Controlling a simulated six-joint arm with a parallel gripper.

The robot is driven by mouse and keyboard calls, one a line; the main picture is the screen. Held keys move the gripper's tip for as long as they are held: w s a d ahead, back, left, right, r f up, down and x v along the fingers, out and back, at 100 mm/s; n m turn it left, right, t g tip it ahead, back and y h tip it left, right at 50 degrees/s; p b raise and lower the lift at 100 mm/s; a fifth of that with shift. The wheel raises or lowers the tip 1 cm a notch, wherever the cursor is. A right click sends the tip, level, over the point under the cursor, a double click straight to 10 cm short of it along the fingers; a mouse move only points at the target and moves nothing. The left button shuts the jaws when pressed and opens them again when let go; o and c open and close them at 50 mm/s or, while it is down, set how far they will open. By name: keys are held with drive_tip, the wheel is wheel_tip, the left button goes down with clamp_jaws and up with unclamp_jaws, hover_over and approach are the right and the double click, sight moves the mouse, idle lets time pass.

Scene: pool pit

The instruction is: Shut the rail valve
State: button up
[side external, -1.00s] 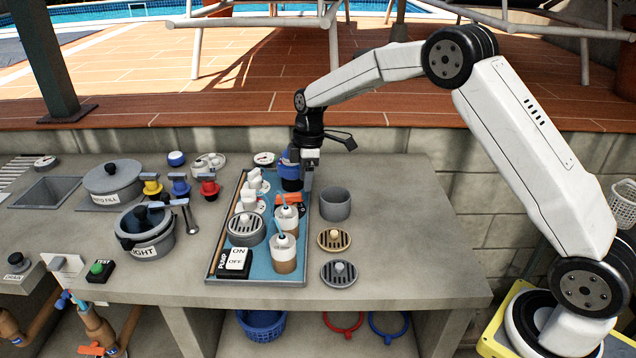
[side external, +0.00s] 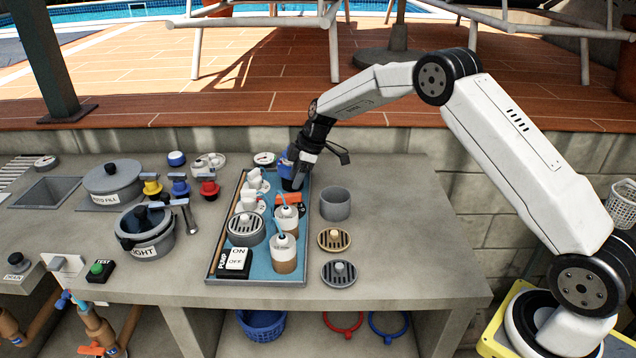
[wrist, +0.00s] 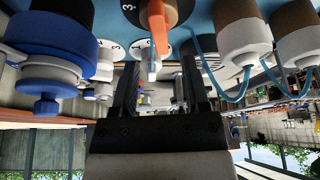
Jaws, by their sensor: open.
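An orange lever (side external: 289,199) lies on a fitting in the blue tray (side external: 304,240). In the wrist view the orange lever (wrist: 157,25) sits on a round brown base with number marks, just beyond the fingertips and apart from them. No label shows whether this is the rail valve. My gripper (side external: 299,181) is tilted, low over the far end of the tray, beside a blue-capped fitting (side external: 287,170). In the wrist view my gripper (wrist: 159,75) is open with nothing between its two dark fingers. In the side view my fingers partly hide the blue-capped fitting.
White bottles with blue tubes (side external: 286,218), a grey strainer (side external: 246,229) and an ON/OFF pump switch (side external: 236,262) crowd the tray. A grey cup (side external: 335,204) stands right of it. Yellow, blue and red valves (side external: 180,187) stand left. The counter's right end is clear.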

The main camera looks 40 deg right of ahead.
sight(288, 195)
drive_tip(key=shift+x, duration=2.7)
clamp_jaws()
